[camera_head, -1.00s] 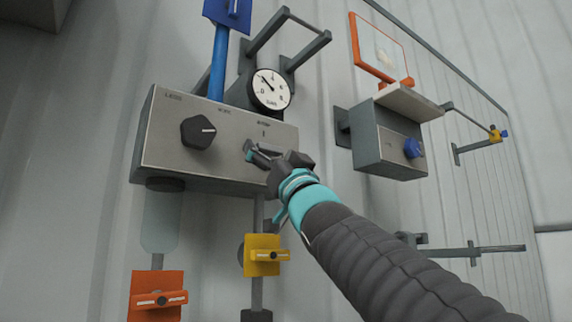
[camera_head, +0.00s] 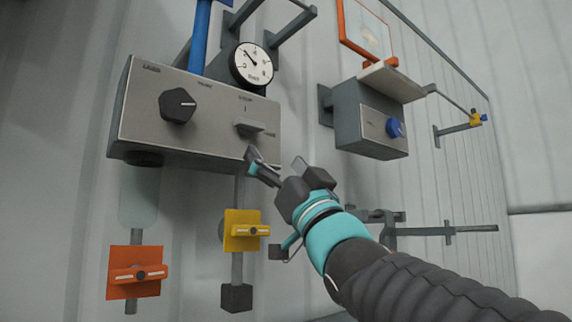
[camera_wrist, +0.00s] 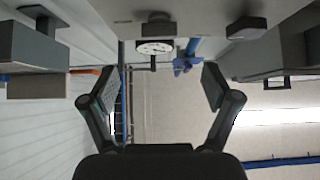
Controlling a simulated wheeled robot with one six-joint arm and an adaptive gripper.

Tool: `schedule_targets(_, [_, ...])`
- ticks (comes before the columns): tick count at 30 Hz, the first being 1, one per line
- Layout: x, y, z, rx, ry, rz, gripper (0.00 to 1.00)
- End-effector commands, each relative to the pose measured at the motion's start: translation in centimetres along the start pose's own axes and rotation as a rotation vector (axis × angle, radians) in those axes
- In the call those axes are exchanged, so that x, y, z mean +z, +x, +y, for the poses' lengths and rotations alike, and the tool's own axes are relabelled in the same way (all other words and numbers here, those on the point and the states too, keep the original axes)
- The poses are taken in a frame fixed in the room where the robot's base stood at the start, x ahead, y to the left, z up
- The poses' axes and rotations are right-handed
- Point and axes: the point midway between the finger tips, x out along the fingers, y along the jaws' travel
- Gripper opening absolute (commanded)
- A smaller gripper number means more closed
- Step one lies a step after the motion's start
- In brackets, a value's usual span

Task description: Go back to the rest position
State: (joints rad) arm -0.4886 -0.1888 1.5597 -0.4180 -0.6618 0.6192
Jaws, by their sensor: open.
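My gripper (camera_head: 278,167) is open and empty in the head view, just below the lower right edge of the grey control box (camera_head: 150,135). A grey lever (camera_head: 249,127) juts from the box's right part, above and apart from my fingers. A black knob (camera_head: 178,105) is on the box's left part. In the wrist view my gripper (camera_wrist: 155,95) shows two spread fingers with nothing between them. No rest position is marked in view.
A dial gauge (camera_head: 252,65) sits above the box. An orange valve (camera_head: 137,273) and a yellow valve (camera_head: 245,230) hang on pipes below. A second box with a blue knob (camera_head: 395,128) and a wall bracket (camera_head: 440,230) are to the right.

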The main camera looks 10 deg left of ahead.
Motion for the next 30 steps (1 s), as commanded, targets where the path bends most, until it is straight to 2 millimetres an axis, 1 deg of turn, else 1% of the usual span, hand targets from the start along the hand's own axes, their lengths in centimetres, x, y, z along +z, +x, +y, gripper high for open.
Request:
schedule_targets(3, [0.0,-0.2,0.0,0.0,0.0,0.0,0.88])
schedule_targets(17, [0.0,-0.2,0.0,0.0,0.0,0.0,0.88])
schedule_targets(20, [0.2,-0.2,0.1,0.007,-0.022,-0.009,0.88])
schedule_targets(23, [1.7,-0.3,1.3,0.056,-0.067,-0.078,0.88])
schedule_targets(26, [6.1,-1.7,3.7,0.148,-0.105,-0.231,0.88])
schedule_targets(27, [8.3,-2.7,4.7,0.185,-0.116,-0.304,0.88])
schedule_targets(29, [11.4,-4.8,5.9,0.238,-0.129,-0.419,0.88])
schedule_targets(30, [13.2,-6.4,6.7,0.271,-0.138,-0.497,0.88])
